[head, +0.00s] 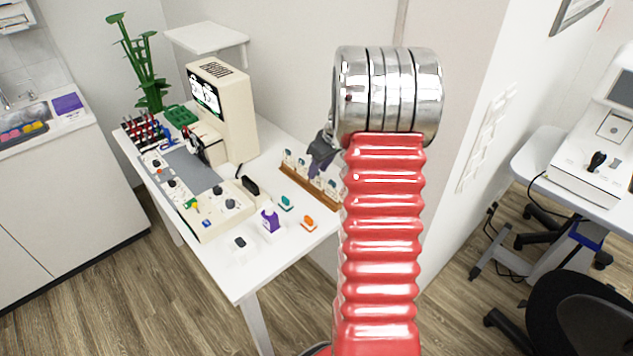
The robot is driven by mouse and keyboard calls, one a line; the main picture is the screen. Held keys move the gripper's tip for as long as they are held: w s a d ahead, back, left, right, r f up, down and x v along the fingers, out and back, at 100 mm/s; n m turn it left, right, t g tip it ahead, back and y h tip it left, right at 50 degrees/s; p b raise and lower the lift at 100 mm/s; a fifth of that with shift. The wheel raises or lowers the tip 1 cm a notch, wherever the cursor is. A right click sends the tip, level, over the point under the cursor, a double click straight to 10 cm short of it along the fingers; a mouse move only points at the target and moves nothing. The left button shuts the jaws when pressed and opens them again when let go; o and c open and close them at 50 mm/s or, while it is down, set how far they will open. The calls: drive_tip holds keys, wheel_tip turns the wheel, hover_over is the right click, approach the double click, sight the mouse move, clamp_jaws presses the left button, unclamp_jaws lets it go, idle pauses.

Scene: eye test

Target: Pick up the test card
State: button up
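I cannot single out a test card with certainty. A brown wooden rack (311,188) on the white table holds several small pale upright pieces, too small to read. A beige machine (234,105) at the table's back has a dark screen (204,92) with white figures. My red ribbed arm with its chrome joint fills the middle of the head view and hides what is behind it. A grey-purple part by the joint, seemingly my gripper (322,157), shows above the rack, partly hidden. Its fingers are not clear, and I see nothing held in it.
The white table (245,278) also bears a purple and white container (270,220), an orange piece (308,223), a teal piece (286,203), a control panel (212,208) and a green tray (181,115). A plant (145,70) stands behind. A black chair (585,315) is at right.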

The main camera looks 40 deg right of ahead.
sight(316, 181)
drive_tip(key=x, duration=0.3)
drive_tip(key=shift+f, duration=0.1)
idle(0.4)
clamp_jaws()
